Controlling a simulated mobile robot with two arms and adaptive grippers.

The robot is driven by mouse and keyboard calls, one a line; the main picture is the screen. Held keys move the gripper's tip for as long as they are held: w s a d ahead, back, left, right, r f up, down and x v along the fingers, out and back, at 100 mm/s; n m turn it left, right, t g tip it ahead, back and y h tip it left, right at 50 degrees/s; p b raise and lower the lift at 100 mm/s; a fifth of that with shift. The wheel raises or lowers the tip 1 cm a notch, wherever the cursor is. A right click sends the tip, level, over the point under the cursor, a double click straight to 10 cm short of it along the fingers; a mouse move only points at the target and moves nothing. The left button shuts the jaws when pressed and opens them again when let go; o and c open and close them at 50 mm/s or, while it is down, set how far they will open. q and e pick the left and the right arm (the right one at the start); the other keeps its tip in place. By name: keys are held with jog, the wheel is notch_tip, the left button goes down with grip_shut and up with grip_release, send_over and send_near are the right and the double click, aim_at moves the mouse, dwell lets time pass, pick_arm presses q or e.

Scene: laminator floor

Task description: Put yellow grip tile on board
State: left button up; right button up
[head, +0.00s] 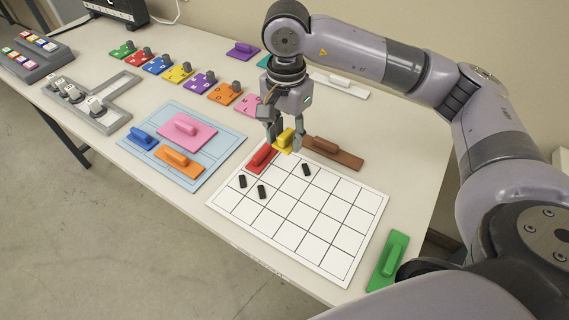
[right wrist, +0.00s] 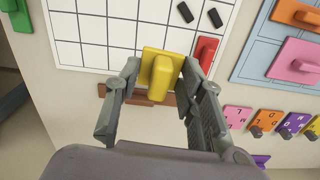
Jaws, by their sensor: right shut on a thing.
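The yellow grip tile (head: 285,139) is held between the fingers of my right gripper (head: 284,146), at the far edge of the white gridded board (head: 313,257). In the right wrist view, the yellow tile (right wrist: 160,72) sits between the fingertips and overlaps the board's edge (right wrist: 95,60). I cannot tell whether it touches the board. A red grip tile (head: 262,157) lies on the board's far left corner, beside the yellow one. Several small black pieces (head: 306,170) lie on the board. My left gripper is not in view.
A brown grip tile (head: 333,153) lies just behind the board, and a green one (head: 388,260) lies to its right. A light blue board (head: 206,184) with pink, orange and blue tiles is on the left. Coloured knobbed tiles (head: 178,74) line the back.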

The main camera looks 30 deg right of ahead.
aim_at(287, 161)
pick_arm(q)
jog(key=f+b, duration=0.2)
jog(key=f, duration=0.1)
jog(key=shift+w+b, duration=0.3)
pick_arm(e)
jog(key=w+d+r+m, duration=0.4)
jog(key=w+m, duration=0.4)
jog(key=m, duration=0.9)
jog(key=f, duration=0.6)
jog(key=f+p, duration=0.1)
jog(key=f, duration=1.2)
jog(key=shift+s+d+f, duration=0.15)
jog(key=shift+s+f, duration=0.1)
jog(key=shift+f, duration=0.15)
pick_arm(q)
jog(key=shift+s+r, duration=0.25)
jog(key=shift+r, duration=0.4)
pick_arm(e)
jog(key=shift+f, duration=0.1)
jog(key=shift+f, duration=0.1)
jog(key=o, duration=1.3)
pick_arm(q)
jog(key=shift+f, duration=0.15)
